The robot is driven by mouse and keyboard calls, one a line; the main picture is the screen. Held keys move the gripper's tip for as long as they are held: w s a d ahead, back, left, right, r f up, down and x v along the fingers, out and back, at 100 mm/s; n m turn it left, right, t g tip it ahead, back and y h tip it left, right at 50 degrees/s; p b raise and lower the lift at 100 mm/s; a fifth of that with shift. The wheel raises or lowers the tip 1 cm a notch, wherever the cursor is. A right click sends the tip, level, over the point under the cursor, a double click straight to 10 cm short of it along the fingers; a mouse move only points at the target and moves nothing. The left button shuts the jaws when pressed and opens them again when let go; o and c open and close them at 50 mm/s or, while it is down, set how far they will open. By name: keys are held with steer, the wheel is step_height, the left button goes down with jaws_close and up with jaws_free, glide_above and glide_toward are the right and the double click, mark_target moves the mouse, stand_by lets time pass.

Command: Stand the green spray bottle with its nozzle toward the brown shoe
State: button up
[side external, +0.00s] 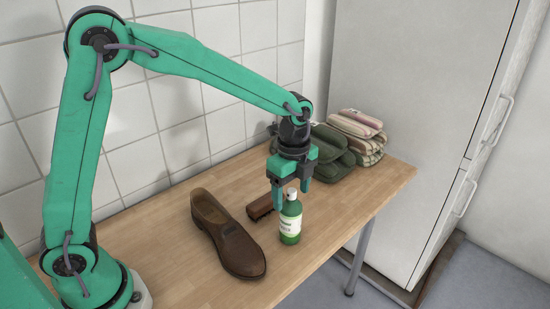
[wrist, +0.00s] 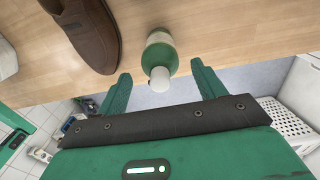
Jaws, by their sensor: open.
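The green spray bottle (side external: 290,222) stands upright on the wooden table near its front edge, with a pale label and a white top. In the wrist view the bottle (wrist: 161,51) shows its white top (wrist: 160,77) toward me; which way a nozzle points I cannot tell. The brown shoe (side external: 229,238) lies left of the bottle, and it also shows at the upper left of the wrist view (wrist: 88,32). My gripper (side external: 291,195) points down at the bottle's top. Its open fingers (wrist: 162,82) are on either side of the white top, with gaps showing.
A brown brush-like block (side external: 262,206) lies just behind the bottle, close to it. Folded green and striped cloths (side external: 350,143) are stacked at the table's far end. Bare table (side external: 180,262) lies left of the shoe. A white perforated basket (wrist: 288,122) shows below the table.

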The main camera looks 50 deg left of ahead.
step_height(320, 180, up, 10)
steer(key=shift+f, duration=0.2)
steer(key=shift+s+r, duration=0.1)
stand_by(0.7)
steer(key=shift+s+a+r, duration=0.1)
steer(key=shift+s+a, duration=0.05)
steer(key=shift+a, duration=0.05)
steer(key=s+a+r+n+t, duration=0.1)
steer(key=s+a+n+t, duration=0.1)
steer(key=s+a+n, duration=0.3)
steer(key=s+a+r+n+t, duration=0.1)
steer(key=s+a+n+t, duration=0.2)
steer(key=s+n, duration=1)
steer(key=shift+s+a+t, duration=0.3)
steer(key=shift+s+a, duration=0.6)
steer(key=shift+a, duration=0.1)
steer(key=shift+c, duration=0.4)
